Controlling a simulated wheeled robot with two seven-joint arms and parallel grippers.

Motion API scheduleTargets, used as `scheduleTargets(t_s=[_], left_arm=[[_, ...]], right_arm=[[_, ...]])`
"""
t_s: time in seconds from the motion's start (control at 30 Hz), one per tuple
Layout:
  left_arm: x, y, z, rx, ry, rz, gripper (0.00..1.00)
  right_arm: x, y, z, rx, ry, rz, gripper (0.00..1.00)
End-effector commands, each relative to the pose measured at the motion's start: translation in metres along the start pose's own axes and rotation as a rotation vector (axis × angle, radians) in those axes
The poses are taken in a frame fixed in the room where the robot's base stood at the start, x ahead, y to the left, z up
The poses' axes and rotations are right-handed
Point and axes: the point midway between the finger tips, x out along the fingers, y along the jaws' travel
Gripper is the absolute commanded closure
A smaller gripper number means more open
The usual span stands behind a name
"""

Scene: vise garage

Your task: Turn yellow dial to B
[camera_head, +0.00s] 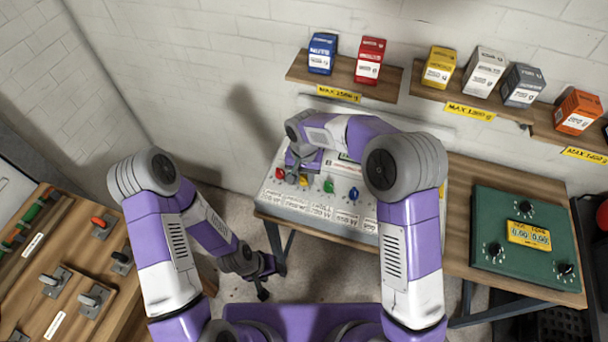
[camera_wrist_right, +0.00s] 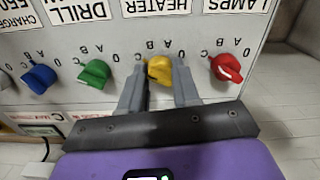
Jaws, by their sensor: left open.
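The yellow dial (camera_wrist_right: 159,70) is on the light grey control panel, under the HEATER label, with letters around it. It also shows in the head view (camera_head: 303,181). My right gripper (camera_wrist_right: 159,78) is at the panel, with one finger on each side of the yellow dial and both fingers close against it. The fingers partly cover the dial, and where its pointer aims is not clear. My left gripper (camera_head: 266,280) is open and empty, low and in front of the panel's table.
Beside the yellow dial are a green dial (camera_wrist_right: 95,73) and a red dial (camera_wrist_right: 226,68); a blue dial (camera_wrist_right: 38,78) is farther left. A green box with black knobs (camera_head: 490,215) stands on the right. A wooden bench with levers (camera_head: 75,260) is on the left.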

Motion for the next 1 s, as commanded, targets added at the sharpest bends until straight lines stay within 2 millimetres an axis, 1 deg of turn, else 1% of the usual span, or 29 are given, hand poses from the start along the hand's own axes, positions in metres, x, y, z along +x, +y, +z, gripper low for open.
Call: scheduleTargets(t_s=[0.03, 0.1, 0.27, 0.47, 1.0], left_arm=[[0.0, 0.0, 0.0, 0.0, 0.0, 0.0, 0.44], [0.0, 0.0, 0.0, 0.0, 0.0, 0.0, 0.44], [0.0003, -0.0001, 0.0, 0.0, 0.0, 0.0, 0.44], [0.0023, -0.0008, -0.0001, 0.0, 0.0, 0.0, 0.44], [0.0063, -0.0024, -0.0002, 0.0, 0.0, 0.0, 0.44]], right_arm=[[-0.0003, 0.0, 0.0, 0.0, 0.0, 0.0, 0.9], [-0.0003, 0.0, 0.0, 0.0, 0.0, 0.0, 0.99], [-0.0004, -0.0001, 0.0, 0.008, 0.0, 0.0, 0.99], [-0.0003, -0.0002, -0.0001, 0.07, 0.001, 0.0, 0.99], [-0.0009, -0.0006, -0.0002, 0.472, 0.002, -0.001, 0.99]])
